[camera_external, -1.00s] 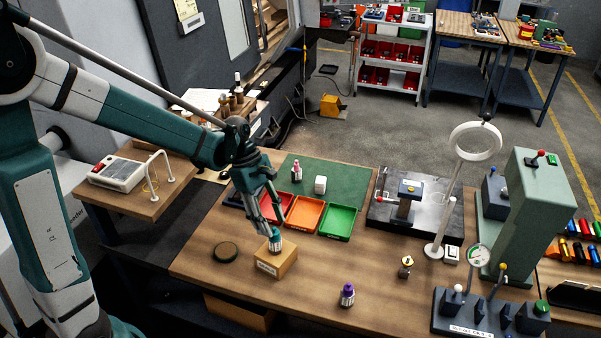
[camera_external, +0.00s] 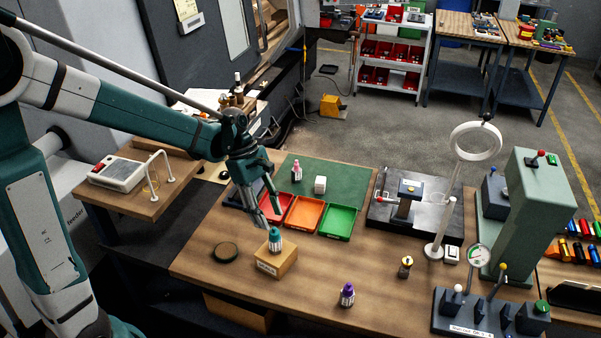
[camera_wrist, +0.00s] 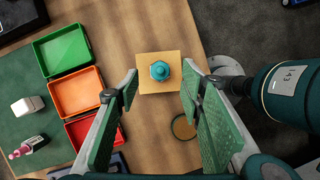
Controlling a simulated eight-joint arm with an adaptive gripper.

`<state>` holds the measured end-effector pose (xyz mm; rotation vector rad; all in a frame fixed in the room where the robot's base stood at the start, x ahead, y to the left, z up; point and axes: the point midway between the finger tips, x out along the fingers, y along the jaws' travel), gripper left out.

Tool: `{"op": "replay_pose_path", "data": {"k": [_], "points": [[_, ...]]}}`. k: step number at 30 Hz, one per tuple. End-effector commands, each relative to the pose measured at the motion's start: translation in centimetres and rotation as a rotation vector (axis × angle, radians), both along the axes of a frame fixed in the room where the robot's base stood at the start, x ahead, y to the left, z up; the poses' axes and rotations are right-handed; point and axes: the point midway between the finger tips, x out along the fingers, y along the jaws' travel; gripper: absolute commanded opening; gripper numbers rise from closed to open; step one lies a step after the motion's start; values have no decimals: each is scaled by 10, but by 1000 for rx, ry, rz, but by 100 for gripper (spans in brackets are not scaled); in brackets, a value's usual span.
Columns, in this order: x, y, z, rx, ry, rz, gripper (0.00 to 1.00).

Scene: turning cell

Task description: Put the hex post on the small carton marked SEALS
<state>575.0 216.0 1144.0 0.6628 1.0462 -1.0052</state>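The small carton (camera_external: 277,263) is a tan box with a white label, too small to read, near the front left of the wooden table. The hex post (camera_external: 275,240), with a teal six-sided top and a paler lower part, stands upright on the carton. In the wrist view the hex post (camera_wrist: 160,70) sits near the middle of the carton's top (camera_wrist: 147,84). My gripper (camera_external: 267,221) is just above the post and apart from it.
Red (camera_external: 276,206), orange (camera_external: 304,214) and green (camera_external: 337,222) trays lie behind the carton. A dark round disc (camera_external: 225,252) lies to its left. A purple-capped bottle (camera_external: 347,295) stands to the front right. The table between carton and bottle is clear.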

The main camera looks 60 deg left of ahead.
Motion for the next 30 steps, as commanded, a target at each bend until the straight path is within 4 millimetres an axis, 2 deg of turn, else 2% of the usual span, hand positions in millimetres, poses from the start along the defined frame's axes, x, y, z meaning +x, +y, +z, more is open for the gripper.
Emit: {"op": "replay_pose_path", "data": {"k": [5,11,30], "points": [[-1,-6,4,13,-13,-25,38],[-5,-24,15,65,-59,-124,38],[-42,-109,66,362,-301,-686,38]]}}
